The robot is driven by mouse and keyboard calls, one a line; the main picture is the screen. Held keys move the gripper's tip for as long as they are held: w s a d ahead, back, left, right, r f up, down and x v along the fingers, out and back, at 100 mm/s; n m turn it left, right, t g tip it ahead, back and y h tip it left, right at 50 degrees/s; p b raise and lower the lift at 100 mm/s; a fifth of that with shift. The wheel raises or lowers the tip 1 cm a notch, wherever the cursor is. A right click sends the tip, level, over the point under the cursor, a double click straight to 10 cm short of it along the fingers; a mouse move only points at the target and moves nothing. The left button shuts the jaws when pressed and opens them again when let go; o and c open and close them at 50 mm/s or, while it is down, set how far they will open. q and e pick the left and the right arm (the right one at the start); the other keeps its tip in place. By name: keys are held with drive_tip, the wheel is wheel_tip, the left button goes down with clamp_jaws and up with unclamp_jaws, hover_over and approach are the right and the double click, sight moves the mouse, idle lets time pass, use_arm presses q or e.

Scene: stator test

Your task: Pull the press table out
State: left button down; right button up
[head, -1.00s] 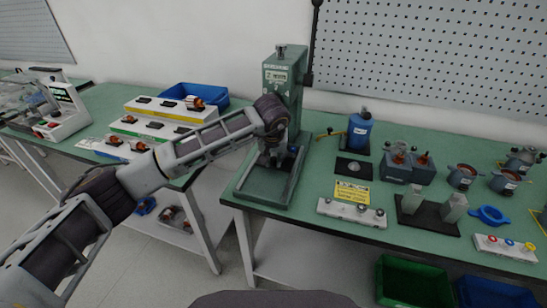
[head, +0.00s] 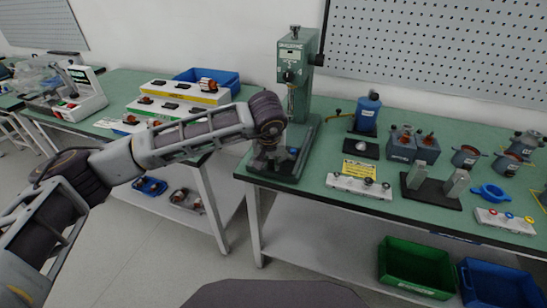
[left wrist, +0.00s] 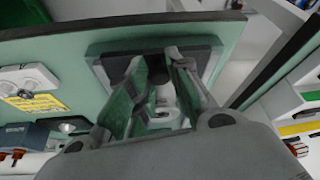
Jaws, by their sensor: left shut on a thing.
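The green press (head: 294,65) stands upright at the front edge of the right workbench. Its flat base (head: 304,150) is partly hidden by my left arm and gripper. My left gripper (head: 268,165) is low over the front of that base, fingers pointing down. In the left wrist view, the two fingers (left wrist: 160,100) reach over the dark and green press base (left wrist: 108,68). The gripper is shut on the press table, which is mostly hidden between the fingers. My right gripper is in neither view.
On the right bench, a blue bottle (head: 367,110), a white block with knobs (head: 358,186) and a black plate with metal blocks (head: 432,193) stand right of the press. Green (head: 416,265) and blue (head: 495,285) bins sit below. A gap separates the benches.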

use_arm(q)
drive_tip(key=shift+s+a, duration=0.1)
drive_tip(key=shift+s, duration=0.15)
drive_tip(key=shift+f, duration=0.1)
drive_tip(key=c, duration=1.6)
unclamp_jaws()
drive_tip(key=shift+s, duration=0.1)
drive_tip(key=o, duration=0.3)
drive_tip(key=shift+s+a, duration=0.1)
drive_tip(key=shift+r, duration=0.2)
drive_tip(key=v, duration=1.1)
drive_tip(key=shift+r, duration=0.4)
